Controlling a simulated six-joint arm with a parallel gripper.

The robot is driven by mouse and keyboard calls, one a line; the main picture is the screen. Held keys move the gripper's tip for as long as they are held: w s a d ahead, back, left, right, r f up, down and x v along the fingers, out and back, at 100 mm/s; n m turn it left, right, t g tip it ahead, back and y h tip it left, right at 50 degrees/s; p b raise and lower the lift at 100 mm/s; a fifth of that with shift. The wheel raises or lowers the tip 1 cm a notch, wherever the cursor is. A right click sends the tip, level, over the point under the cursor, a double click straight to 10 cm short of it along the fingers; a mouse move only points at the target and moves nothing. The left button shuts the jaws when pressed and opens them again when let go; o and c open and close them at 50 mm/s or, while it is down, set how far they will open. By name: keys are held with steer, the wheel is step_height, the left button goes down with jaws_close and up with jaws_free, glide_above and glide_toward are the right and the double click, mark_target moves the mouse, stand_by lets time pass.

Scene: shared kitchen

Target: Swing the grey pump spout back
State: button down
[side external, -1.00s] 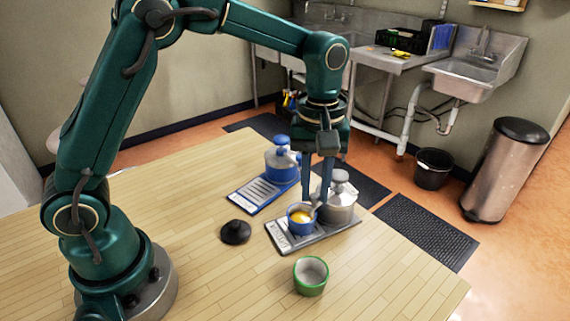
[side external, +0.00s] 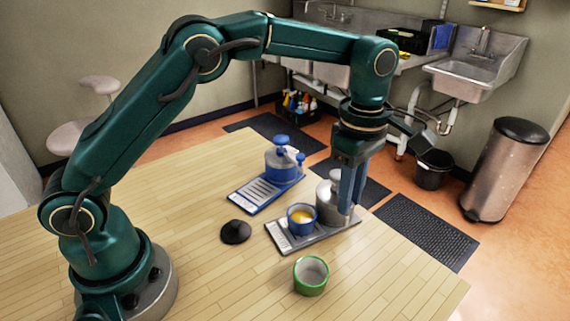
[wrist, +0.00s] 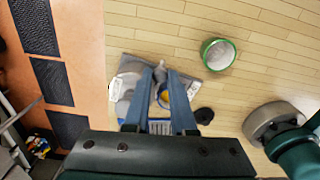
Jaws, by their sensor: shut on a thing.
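The grey pump (side external: 326,205) stands on a grey labelled tray (side external: 287,243). My gripper (side external: 348,211) points down at the right side of the pump, with its fingers closed on the grey spout; the spout is mostly hidden by the fingers. A blue cup with yellow contents (side external: 301,218) sits on the tray left of the pump, clear of the fingers. In the wrist view my fingers (wrist: 164,72) reach over the tray, with the cup (wrist: 163,97) showing between them and the pump (wrist: 124,104) at the left.
A blue pump (side external: 282,163) stands on a blue tray (side external: 247,196) behind. A black lid-like piece (side external: 235,232) lies left of the grey tray. A green cup (side external: 311,276) stands in front. The table's right edge is close beyond the grey tray.

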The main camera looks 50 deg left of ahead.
steer(key=shift+w+d+n, duration=0.1)
steer(key=shift+w+n, duration=0.25)
steer(key=shift+n, duration=0.25)
steer(key=c, duration=0.7)
jaws_free()
steer(key=shift+c, duration=0.2)
steer(key=shift+r, duration=2.55)
